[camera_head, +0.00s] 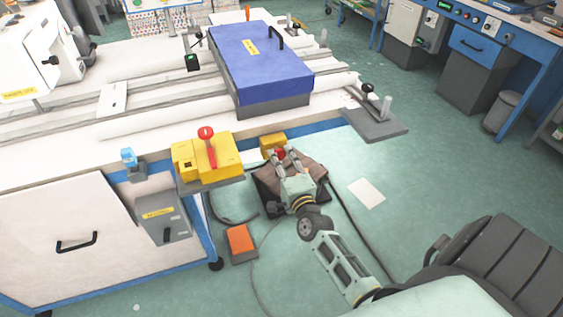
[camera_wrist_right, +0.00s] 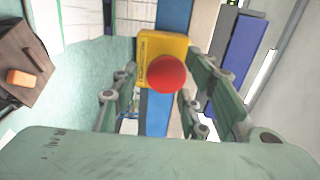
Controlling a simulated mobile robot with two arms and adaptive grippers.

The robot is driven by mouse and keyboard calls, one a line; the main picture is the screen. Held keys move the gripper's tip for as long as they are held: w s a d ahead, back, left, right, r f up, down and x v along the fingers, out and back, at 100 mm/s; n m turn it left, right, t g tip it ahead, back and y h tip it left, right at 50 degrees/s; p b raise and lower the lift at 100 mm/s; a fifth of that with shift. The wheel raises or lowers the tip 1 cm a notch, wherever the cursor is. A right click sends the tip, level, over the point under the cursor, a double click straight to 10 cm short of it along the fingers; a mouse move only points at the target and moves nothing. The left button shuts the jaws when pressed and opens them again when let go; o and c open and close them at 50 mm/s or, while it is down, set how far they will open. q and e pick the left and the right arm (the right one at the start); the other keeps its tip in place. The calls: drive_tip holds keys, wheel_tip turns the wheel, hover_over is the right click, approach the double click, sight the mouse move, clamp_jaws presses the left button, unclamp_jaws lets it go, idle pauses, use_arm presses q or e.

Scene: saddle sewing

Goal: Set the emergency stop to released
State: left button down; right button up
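The emergency stop is a yellow box (camera_head: 272,141) with a round red button (camera_head: 282,154), mounted on the blue front edge of the table. In the right wrist view the red button (camera_wrist_right: 166,74) stands out from the yellow box (camera_wrist_right: 151,46). My right gripper (camera_head: 285,152) is open at the button, and its fingers partly hide the box in the head view. In the wrist view its fingers (camera_wrist_right: 163,80) are spread on either side of the button; I cannot tell whether they touch it. My left gripper is not in view.
A larger yellow box with a red lever (camera_head: 208,148) sits left of the stop. A blue-topped block (camera_head: 262,62) lies on the table. Below are a brown bag-like item (camera_head: 265,190) and an orange pedal (camera_head: 240,240). A dark chair (camera_head: 505,262) stands at lower right.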

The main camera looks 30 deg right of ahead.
drive_tip(key=shift+s+f, duration=0.1)
drive_tip(key=c, duration=0.9)
clamp_jaws()
drive_tip(key=shift+f, duration=0.1)
drive_tip(key=shift+s+a+f, duration=0.25)
drive_tip(key=shift+s, duration=0.3)
drive_tip(key=o, duration=1)
unclamp_jaws()
drive_tip(key=shift+c, duration=0.2)
drive_tip(key=shift+o, duration=0.5)
drive_tip(key=shift+d+r, duration=0.1)
drive_tip(key=shift+r, duration=0.15)
drive_tip(key=v, duration=1.2)
